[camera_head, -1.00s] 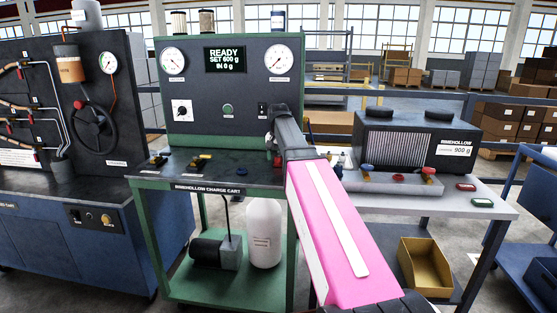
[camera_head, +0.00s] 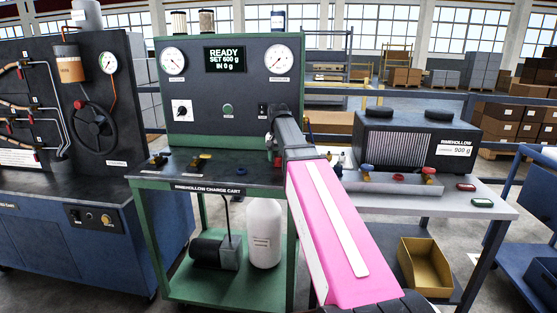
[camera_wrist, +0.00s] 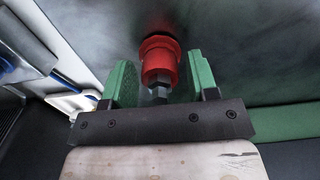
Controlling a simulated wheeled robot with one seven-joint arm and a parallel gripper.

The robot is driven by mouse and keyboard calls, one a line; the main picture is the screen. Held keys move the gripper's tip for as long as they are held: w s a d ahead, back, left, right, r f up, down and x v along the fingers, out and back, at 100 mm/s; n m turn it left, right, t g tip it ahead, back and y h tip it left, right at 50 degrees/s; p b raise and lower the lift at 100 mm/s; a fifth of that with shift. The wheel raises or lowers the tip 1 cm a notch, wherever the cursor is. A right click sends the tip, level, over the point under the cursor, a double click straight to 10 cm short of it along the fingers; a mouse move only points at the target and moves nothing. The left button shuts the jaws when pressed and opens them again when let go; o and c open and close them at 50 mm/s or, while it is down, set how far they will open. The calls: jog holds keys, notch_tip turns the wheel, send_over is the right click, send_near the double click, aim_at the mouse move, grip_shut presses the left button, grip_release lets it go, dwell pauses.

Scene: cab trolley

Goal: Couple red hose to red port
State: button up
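In the wrist view a red cylindrical coupling (camera_wrist: 160,60), which I take to be the red hose's end, stands against a dark surface with a metal hex piece nearer me. My gripper (camera_wrist: 163,80) has its two green finger pads on either side of it, with narrow gaps showing, so it looks open around it. In the head view my pink arm hides the fingers; a small red part (camera_head: 277,161) shows beside my wrist at the cart's right end. A red-topped fitting (camera_head: 428,172) on the right-hand bench's manifold may be the red port. No hose length is clear.
The charge cart (camera_head: 140,183) reads READY, SET 600 g, IN 0 g. A blue-topped fitting (camera_head: 367,169) and a red ring (camera_head: 398,177) are on the manifold before the finned unit (camera_head: 400,145). A yellow bin (camera_head: 425,270) is on the lower shelf.

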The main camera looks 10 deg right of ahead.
grip_shut()
jog(key=shift+r, duration=0.1)
jog(key=shift+r, duration=2.9)
